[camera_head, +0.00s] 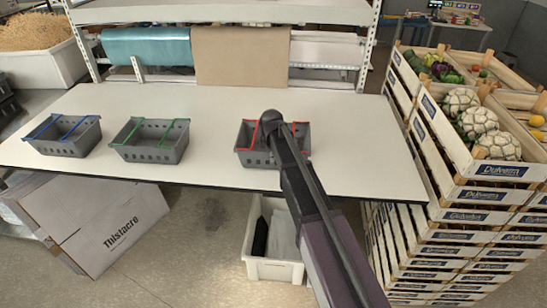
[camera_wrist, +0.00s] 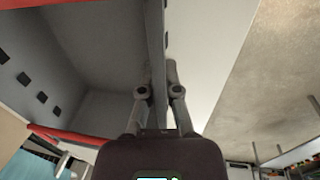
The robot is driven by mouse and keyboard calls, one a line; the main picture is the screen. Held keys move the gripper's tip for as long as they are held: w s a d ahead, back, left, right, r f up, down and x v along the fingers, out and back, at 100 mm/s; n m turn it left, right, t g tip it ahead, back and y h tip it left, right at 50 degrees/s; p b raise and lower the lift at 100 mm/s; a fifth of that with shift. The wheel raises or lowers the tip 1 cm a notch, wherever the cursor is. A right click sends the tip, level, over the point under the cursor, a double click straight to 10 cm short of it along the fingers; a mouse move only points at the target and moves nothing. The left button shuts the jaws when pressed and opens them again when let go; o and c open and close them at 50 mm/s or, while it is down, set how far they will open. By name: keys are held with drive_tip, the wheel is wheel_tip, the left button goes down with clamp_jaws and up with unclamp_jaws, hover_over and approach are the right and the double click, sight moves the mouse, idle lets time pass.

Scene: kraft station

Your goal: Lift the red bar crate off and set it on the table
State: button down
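The red bar crate (camera_head: 258,158) is a grey open crate with red bars along its top, at the right part of the table (camera_head: 345,165). My arm covers its right part in the head view. In the wrist view the crate's inside (camera_wrist: 85,55) fills the upper left, with a red bar (camera_wrist: 60,134) at lower left. My gripper (camera_wrist: 160,80) has one finger inside and one outside the crate's wall, closed in on it. The crate looks level. I cannot tell whether its base touches the table.
A green-barred crate (camera_head: 150,151) and a blue-barred crate (camera_head: 65,148) stand to the left on the table. Stacked wooden vegetable crates (camera_head: 470,190) stand close on the right. A shelf frame (camera_head: 372,45) is behind. Bare tabletop lies between the green-barred and red-barred crates.

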drive_tip(key=shift+f, duration=0.2)
idle(0.4)
drive_tip(key=c, duration=0.7)
unclamp_jaws()
drive_tip(key=shift+r, duration=0.15)
